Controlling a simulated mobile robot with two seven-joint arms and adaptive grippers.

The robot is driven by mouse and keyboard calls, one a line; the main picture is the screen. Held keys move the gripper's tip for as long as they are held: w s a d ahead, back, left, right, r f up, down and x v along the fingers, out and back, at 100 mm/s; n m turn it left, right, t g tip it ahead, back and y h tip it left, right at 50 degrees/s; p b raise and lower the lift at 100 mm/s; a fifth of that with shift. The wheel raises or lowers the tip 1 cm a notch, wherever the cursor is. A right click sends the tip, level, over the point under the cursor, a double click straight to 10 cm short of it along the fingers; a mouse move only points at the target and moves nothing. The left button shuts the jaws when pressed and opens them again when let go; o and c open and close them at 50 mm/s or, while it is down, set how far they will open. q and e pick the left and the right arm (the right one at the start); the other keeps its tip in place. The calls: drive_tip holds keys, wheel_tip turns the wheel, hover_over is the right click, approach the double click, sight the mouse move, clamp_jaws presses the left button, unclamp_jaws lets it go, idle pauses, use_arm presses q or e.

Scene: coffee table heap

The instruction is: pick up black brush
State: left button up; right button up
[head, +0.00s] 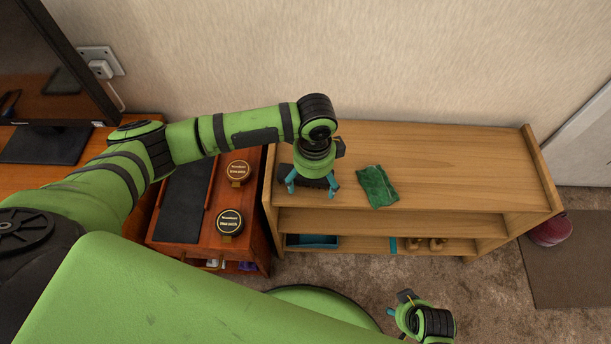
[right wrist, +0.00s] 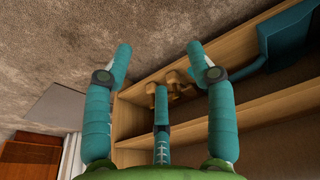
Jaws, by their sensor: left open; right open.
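A black brush (head: 317,183) lies on the top of the wooden shelf unit (head: 450,165), near its left end. My left gripper (head: 311,189) is above it, pointing down, with its teal fingers open on either side of the dark shape. The gripper body and wrist hide much of the brush, and contact cannot be told. My right gripper (head: 393,312) is low at the bottom of the head view, away from the brush. Its spread, empty fingers show in the right wrist view (right wrist: 159,50).
A green cloth (head: 377,187) lies right of my left gripper. Two round dark tins (head: 238,171) (head: 230,222) stand on the reddish cabinet (head: 182,245) at left. A teal dustpan-like item (right wrist: 287,40) and small brown objects (right wrist: 178,82) sit on lower shelves.

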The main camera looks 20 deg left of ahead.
use_arm(q)
drive_tip(key=c, duration=1.3)
drive_tip(key=shift+r, duration=0.6)
wheel_tip(320, 180, up, 3)
drive_tip(key=shift+f+p, duration=0.1)
drive_tip(key=shift+p, duration=0.65)
drive_tip(key=shift+w+d+r, duration=0.15)
drive_tip(key=shift+d+r, duration=0.45)
drive_tip(key=shift+d, duration=0.15)
drive_tip(key=w+d+r, duration=0.1)
drive_tip(key=d+r, duration=0.1)
drive_tip(key=d, duration=0.1)
drive_tip(key=d+r+p, duration=0.1)
drive_tip(key=d+r, duration=0.1)
drive_tip(key=d, duration=0.1)
drive_tip(key=w+d+r, duration=0.1)
drive_tip(key=d+r, duration=0.1)
drive_tip(key=d, duration=0.2)
drive_tip(key=shift+w, duration=0.3)
use_arm(e)
drive_tip(key=f, duration=0.3)
drive_tip(key=shift+s+d+f, duration=0.2)
drive_tip(key=shift+s+f, duration=0.1)
